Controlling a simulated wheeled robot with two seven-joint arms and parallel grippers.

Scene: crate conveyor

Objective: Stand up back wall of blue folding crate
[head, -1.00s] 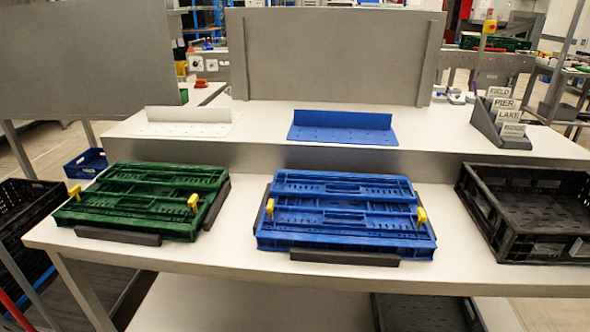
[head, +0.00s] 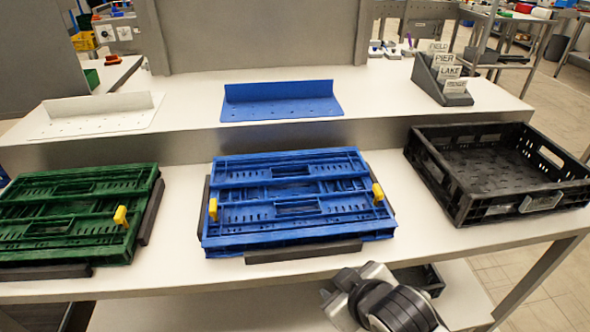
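The blue folding crate (head: 290,232) lies folded flat on the table in the middle of the head view. Its walls lie down inside the frame, with the back wall panel (head: 250,172) flat along the far side. A yellow latch (head: 213,209) sits at the left side and another yellow latch (head: 378,193) at the right. Part of my arm, grey and black, shows at the bottom right, in front of the table edge and apart from the crate. No gripper fingers are visible.
A folded green crate (head: 70,215) with a yellow latch lies left. An open black crate (head: 465,205) stands right. Dark strips (head: 305,252) edge the blue crate. On the raised shelf are a white angled plate (head: 95,115), a blue angled plate (head: 280,100) and a sign holder (head: 440,85).

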